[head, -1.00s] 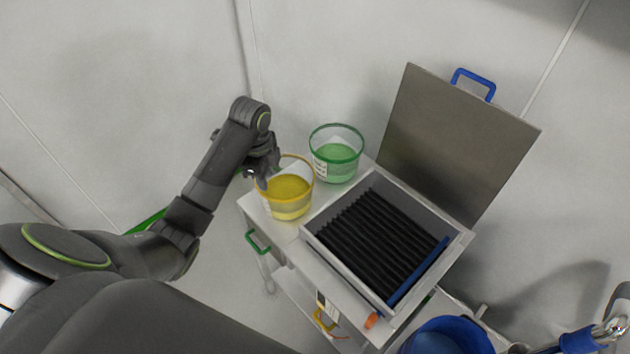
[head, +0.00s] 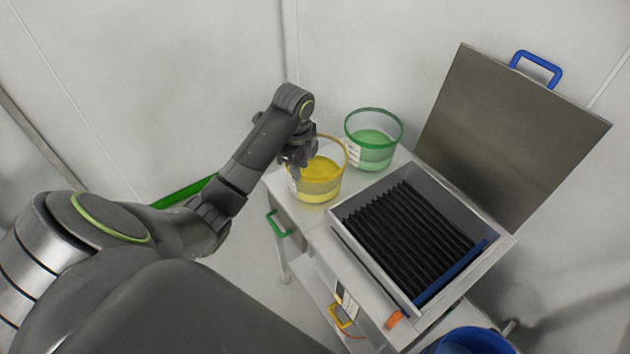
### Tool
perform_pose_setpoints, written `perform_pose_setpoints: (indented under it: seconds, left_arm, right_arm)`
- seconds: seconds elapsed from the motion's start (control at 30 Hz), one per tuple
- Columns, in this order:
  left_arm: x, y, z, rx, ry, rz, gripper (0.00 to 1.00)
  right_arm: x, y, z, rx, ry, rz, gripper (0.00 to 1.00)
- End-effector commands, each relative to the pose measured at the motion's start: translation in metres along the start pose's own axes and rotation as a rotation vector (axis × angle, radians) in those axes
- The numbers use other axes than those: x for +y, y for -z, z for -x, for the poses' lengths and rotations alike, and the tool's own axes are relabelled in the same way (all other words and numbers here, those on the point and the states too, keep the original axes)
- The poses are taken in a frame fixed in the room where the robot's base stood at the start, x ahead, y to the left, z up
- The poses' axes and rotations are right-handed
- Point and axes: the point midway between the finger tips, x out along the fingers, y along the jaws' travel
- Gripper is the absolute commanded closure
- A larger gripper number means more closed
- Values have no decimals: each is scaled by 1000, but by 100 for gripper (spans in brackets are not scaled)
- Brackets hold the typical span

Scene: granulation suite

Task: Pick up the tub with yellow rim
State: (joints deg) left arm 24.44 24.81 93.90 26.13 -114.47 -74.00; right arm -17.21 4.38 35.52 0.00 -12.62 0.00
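The tub with yellow rim (head: 322,186) is a clear tub with yellow contents. It stands upright on the left end of the white cart top (head: 285,190). My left gripper (head: 298,162) is at the left side of its rim, fingers pointing down. The fingers overlap the rim in the head view. They are small and dark, so I cannot tell whether they are closed on the wall. My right gripper is not in view.
A green-rimmed tub (head: 373,148) stands close behind and right of the yellow one. An open metal box with black ribs (head: 410,240) fills the cart's right, its lid (head: 510,135) raised. A blue container (head: 470,342) is at bottom right.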

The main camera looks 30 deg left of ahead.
Motion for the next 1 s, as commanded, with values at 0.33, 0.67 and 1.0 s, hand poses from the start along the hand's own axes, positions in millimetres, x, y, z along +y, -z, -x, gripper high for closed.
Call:
perform_pose_setpoints:
  seconds: [0.33, 0.67, 1.0]
  left_arm:
    - [-1, 2, -41, 2, -4, 1, 72]
    - [-7, 5, -80, 1, -3, 1, 72]
    - [-7, 4, -89, -1, -1, 0, 72]
  right_arm:
    - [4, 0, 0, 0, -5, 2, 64]
    - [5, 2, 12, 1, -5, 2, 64]
    - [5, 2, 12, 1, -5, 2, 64]
